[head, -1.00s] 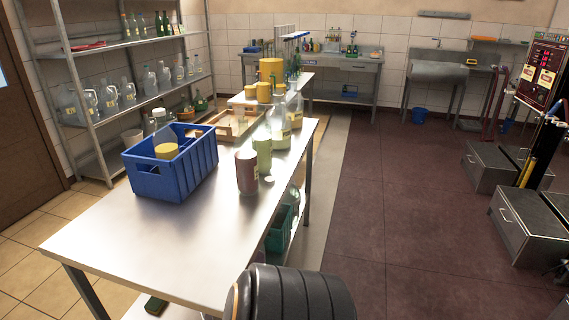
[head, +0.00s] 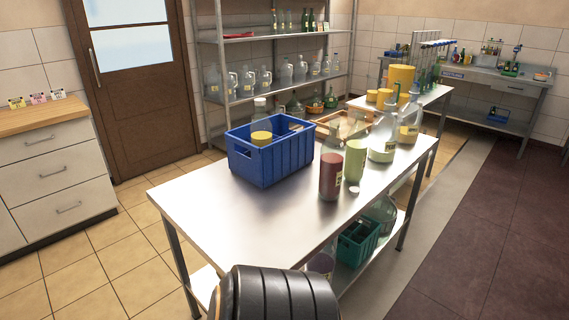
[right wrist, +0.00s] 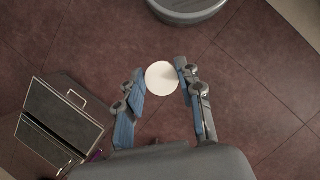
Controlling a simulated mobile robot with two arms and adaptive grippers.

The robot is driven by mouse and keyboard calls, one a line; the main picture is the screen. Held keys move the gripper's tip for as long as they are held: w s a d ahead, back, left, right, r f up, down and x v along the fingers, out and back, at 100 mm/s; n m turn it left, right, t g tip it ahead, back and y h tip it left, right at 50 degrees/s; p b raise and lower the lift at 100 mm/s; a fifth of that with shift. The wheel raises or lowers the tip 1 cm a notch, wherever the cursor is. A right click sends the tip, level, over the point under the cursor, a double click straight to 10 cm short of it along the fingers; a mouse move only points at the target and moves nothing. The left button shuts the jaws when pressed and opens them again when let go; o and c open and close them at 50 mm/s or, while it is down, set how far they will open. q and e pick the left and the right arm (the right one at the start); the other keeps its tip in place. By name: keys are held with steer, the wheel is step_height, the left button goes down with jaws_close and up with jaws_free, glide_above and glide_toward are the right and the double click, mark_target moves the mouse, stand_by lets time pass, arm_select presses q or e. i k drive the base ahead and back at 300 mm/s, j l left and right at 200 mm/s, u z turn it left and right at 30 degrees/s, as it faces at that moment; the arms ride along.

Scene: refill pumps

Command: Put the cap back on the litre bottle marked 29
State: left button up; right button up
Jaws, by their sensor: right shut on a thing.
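My right gripper (right wrist: 161,74) shows in the right wrist view, shut on a round white cap (right wrist: 161,78), held above the dark red floor. In the head view a dark red bottle (head: 331,176) and a pale green bottle (head: 355,161) stand on the steel table (head: 235,218). Clear bottles, one a large jug (head: 383,140), stand behind them. A small white disc (head: 354,190) lies on the table by the green bottle. The number 29 is too small to read on any label. Neither gripper shows in the head view.
A blue crate (head: 270,165) with a yellow-topped item stands on the table, with a wooden tray (head: 345,125) behind it. A green crate (head: 358,245) is on the lower shelf. In the right wrist view, a grey drawer unit (right wrist: 65,120) and round grey tub (right wrist: 188,8) are nearby.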

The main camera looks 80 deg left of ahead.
mark_target(333, 151)
steer(key=i+u, duration=0.15)
steer(key=u, duration=0.3)
steer(key=i+u, duration=0.15)
steer(key=u, duration=0.35)
steer(key=i+u, duration=0.15)
steer(key=u, duration=0.3)
steer(key=i+l+u, duration=0.1)
steer(key=u, duration=0.4)
steer(key=i+u, duration=0.25)
steer(key=u, duration=0.15)
steer(key=i+l+u, duration=0.2)
steer(key=u, duration=0.15)
steer(key=i+l+u, duration=0.2)
steer(key=u, duration=0.2)
